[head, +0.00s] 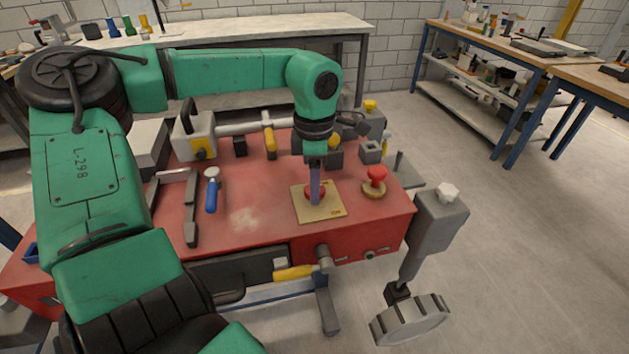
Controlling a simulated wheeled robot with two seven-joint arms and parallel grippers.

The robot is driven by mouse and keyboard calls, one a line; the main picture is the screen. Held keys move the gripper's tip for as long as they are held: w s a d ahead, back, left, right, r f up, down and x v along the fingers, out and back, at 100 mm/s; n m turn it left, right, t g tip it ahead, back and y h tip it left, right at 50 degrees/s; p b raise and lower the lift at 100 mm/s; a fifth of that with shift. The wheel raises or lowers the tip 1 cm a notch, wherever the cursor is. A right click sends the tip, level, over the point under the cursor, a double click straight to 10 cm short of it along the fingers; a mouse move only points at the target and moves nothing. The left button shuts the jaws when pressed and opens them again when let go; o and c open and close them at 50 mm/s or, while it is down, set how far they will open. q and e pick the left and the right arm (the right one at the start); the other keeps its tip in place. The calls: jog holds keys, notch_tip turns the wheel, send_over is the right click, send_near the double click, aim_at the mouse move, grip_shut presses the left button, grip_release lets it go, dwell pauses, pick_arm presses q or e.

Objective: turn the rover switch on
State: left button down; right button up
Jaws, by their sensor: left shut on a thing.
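A tan square plate (331,209) lies on the red deck of the rover (262,205), with a red knob (308,194) on it that looks like the rover switch. My left gripper (315,192) points straight down over the plate, and its narrow fingers are at the red knob, shut on it. The fingers cover the middle of the knob, so its turned position cannot be read. My right gripper is not in view.
A red mushroom button (376,174) on a round base stands right of the plate. A blue-handled tool (211,190) and a grey hammer-like tool (191,215) lie left. Grey boxes and a pipe with a yellow handle (270,140) stand behind. A wheel (410,322) sits front right.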

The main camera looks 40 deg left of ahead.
pick_arm(q)
jog(key=m, duration=0.3)
jog(key=shift+m, duration=0.4)
jog(key=m, duration=0.4)
jog(key=shift+r, duration=0.1)
jog(key=m, duration=0.4)
jog(key=shift+m, duration=1.9)
jog(key=shift+c, duration=1.3)
grip_release()
